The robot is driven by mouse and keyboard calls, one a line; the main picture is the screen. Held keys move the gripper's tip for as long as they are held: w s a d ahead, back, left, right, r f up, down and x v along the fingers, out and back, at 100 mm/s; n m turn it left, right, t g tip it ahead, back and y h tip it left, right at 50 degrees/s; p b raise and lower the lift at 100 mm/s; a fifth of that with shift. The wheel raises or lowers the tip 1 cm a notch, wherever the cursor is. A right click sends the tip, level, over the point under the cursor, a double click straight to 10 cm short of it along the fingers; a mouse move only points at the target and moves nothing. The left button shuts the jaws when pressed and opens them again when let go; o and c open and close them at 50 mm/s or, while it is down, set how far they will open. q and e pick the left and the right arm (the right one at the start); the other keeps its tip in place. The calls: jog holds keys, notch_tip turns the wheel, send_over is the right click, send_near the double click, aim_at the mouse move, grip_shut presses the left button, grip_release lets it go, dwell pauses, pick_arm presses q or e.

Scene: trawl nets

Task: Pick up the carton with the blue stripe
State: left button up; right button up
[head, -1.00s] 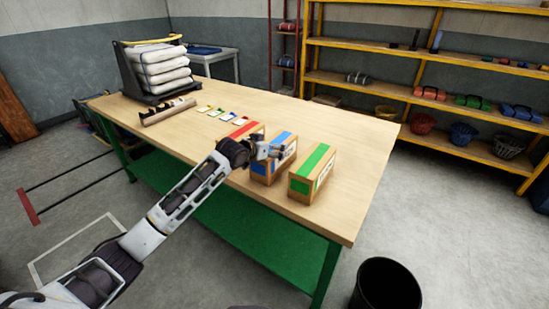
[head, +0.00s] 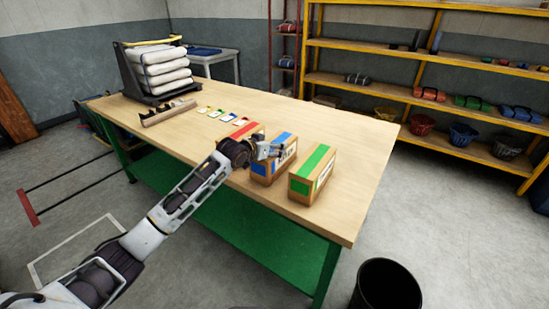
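The carton with the blue stripe (head: 288,164) stands upright on the wooden table, between a red-striped carton (head: 244,129) and a green-striped carton (head: 312,174). My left gripper (head: 275,151) is at the blue-striped carton, in front of its upper part. The fingers are small and partly merge with the carton. I cannot tell whether they touch it or are closed on it. My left forearm and wrist cover much of the red-striped carton. My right gripper is not in view.
The table (head: 365,165) has free room right of the green-striped carton. Several small coloured cards (head: 221,113) and a brown rack (head: 167,112) lie farther back. A stack of white sacks (head: 160,68) stands at the far left. A black bin (head: 387,286) stands on the floor.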

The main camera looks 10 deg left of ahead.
pick_arm(q)
jog(key=shift+f, duration=0.3)
jog(key=c, duration=0.7)
jog(key=shift+r, duration=0.2)
jog(key=shift+c, duration=0.6)
jog(key=shift+w+r, duration=0.1)
jog(key=shift+r, duration=0.5)
notch_tip(320, 180, up, 4)
jog(key=shift+r+p, duration=0.2)
jog(key=shift+p, duration=0.25)
notch_tip(320, 180, up, 4)
jog(key=shift+f, duration=0.1)
jog(key=shift+r, duration=0.4)
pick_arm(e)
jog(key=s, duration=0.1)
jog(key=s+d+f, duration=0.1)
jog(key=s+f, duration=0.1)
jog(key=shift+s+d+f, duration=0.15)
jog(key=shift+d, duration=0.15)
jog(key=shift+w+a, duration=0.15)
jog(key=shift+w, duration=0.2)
